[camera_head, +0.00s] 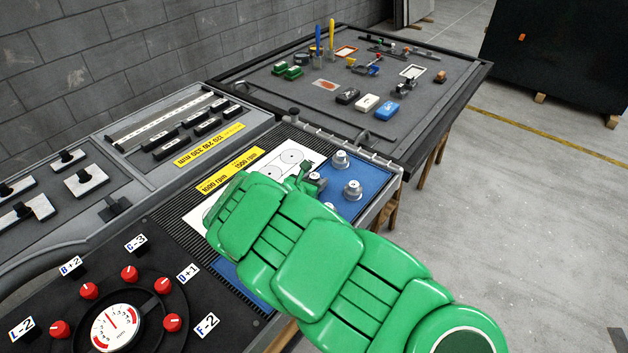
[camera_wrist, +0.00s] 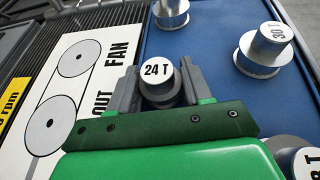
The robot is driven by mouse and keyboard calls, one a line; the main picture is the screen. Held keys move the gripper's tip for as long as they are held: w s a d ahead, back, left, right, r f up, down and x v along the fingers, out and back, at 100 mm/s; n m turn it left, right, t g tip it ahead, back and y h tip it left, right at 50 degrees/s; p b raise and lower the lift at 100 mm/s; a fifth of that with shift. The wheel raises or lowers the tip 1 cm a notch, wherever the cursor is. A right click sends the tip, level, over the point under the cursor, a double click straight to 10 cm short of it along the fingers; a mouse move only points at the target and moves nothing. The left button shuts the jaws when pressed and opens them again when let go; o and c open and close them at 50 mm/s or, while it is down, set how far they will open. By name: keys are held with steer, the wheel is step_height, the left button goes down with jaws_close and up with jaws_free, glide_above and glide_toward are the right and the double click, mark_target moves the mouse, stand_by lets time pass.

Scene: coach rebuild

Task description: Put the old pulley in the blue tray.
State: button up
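A pulley marked "24 T" (camera_wrist: 158,78) sits between the two fingers of my gripper (camera_wrist: 159,88) in the wrist view, and both fingers appear to press on its sides. In the head view my gripper (camera_head: 308,180) is at the left part of the blue tray (camera_head: 372,171). The same blue surface shows in the wrist view (camera_wrist: 215,55). I cannot tell whether the held pulley touches the tray. A pulley marked "30 T" (camera_wrist: 263,50) stands on the blue to the right. No visible label says which pulley is old.
Another pulley (camera_wrist: 171,12) stands behind, and one more (camera_wrist: 300,158) is partly cut off at lower right. A white belt diagram (camera_wrist: 75,75) marked "FAN" and "OUT" lies to the left. A dark workbench (camera_head: 330,95) with tools and small blocks stands beyond.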

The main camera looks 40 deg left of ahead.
steer(key=o, duration=0.4)
steer(key=shift+r, duration=0.2)
steer(key=shift+v, duration=6)
